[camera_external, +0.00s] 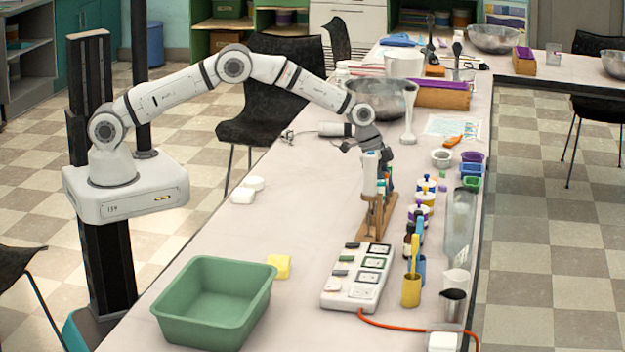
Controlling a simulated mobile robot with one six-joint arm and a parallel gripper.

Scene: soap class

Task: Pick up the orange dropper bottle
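My gripper (372,172) points down above a wooden rack (376,217) on the long pale table. Its fingertips are small and overlap the tops of the slim coloured items in the rack, so I cannot tell whether it is open or shut, or touching anything. I cannot clearly pick out an orange dropper bottle. Small dark brown bottles (410,240) stand right of the rack, and small white bottles with blue and yellow parts (425,190) stand behind them. A small orange object (452,141) lies at the back right; its kind is unclear.
A yellow cup (411,290) and clear cylinder (460,225) stand right. A large bowl (385,98) stands behind. The table's left-middle is mostly clear.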

